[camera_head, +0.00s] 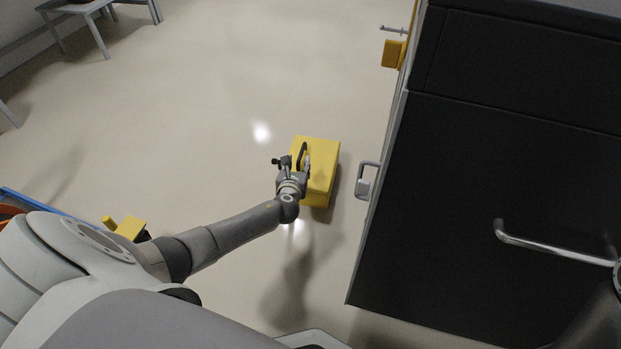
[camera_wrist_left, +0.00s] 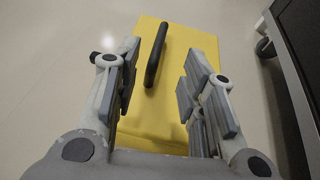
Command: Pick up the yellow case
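The yellow case (camera_head: 323,170) stands on the floor to the left of the black cabinet, with a dark handle (camera_head: 303,153) on its top. In the left wrist view the case (camera_wrist_left: 190,60) fills the middle and its black handle (camera_wrist_left: 156,54) stands up. My left gripper (camera_head: 293,163) is over the case. In the left wrist view its fingers (camera_wrist_left: 156,88) are spread apart with nothing between the tips, and the handle shows ahead of them, nearer the left finger. I cannot tell its height above the case. My right gripper is not in view.
A black cabinet (camera_head: 480,200) with a silver handle (camera_head: 555,245) stands close on the right. A grey latch (camera_head: 367,180) sticks out from its left side. Another yellow object (camera_head: 127,228) is at lower left. The floor (camera_head: 210,110) left of the case is clear.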

